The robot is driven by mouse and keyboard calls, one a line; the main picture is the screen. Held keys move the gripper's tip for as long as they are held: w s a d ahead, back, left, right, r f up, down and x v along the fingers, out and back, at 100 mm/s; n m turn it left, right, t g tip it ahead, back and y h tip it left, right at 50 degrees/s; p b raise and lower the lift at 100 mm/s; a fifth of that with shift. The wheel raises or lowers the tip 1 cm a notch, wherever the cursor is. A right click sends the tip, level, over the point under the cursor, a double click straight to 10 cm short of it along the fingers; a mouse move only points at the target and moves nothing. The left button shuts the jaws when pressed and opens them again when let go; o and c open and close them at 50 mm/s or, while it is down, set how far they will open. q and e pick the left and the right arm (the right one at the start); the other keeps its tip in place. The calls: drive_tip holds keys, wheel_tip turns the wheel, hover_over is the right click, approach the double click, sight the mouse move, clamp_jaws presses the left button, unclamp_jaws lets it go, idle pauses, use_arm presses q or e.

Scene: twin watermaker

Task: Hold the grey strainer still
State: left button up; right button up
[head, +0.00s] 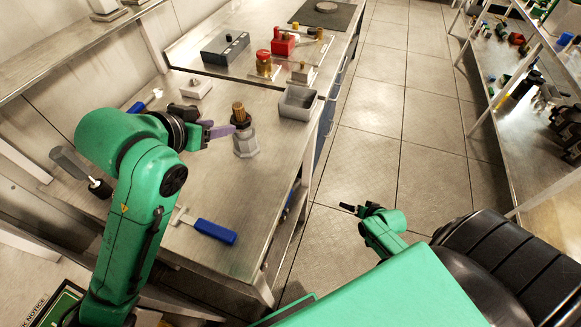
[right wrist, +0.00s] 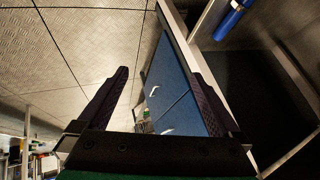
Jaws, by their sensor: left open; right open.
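The grey strainer (head: 246,145) stands upright on the steel bench in the head view, with a ribbed brass-coloured top and a dark collar. My left gripper (head: 222,128) is open at its left side, level with its upper part. A purple finger reaches up to the strainer near the collar; I cannot tell whether it touches. The other finger is hard to make out. My right gripper (head: 361,210) is open and empty over the floor, well away from the bench top; its two dark fingers also show spread in the right wrist view (right wrist: 160,78).
A blue-handled tool (head: 213,231) lies near the bench's front. Behind are a red-topped brass valve (head: 264,65) and a dark grey box (head: 225,48). A shelf of parts (head: 530,90) lines the right; the aisle floor is clear.

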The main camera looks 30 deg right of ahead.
drive_tip(key=w+a+r+m+t+y, duration=0.1)
drive_tip(key=w+r+m+t, duration=0.1)
drive_tip(key=w+r, duration=0.5)
drive_tip(key=w+a+r+m+t+y, duration=0.1)
drive_tip(key=w+r+t, duration=0.1)
drive_tip(key=r, duration=0.9)
drive_tip(key=w+a+r+m+t+y, duration=0.1)
drive_tip(key=w+r+m+t, duration=0.1)
drive_tip(key=w+r, duration=0.5)
drive_tip(key=s+a+r+m+t+y, duration=0.1)
drive_tip(key=s+a+r+m+y, duration=0.25)
drive_tip(key=a+r, duration=0.6)
drive_tip(key=m+t+y, duration=0.1)
drive_tip(key=m+t, duration=0.1)
drive_tip(key=m, duration=1.3)
approach(252, 141)
drive_tip(key=v, duration=0.3)
drive_tip(key=shift+s+d, duration=0.1)
drive_tip(key=shift+d, duration=0.05)
drive_tip(key=shift+w+f, duration=0.1)
drive_tip(key=shift+w, duration=0.25)
drive_tip(key=x, duration=1.4)
drive_tip(key=shift+a, duration=0.2)
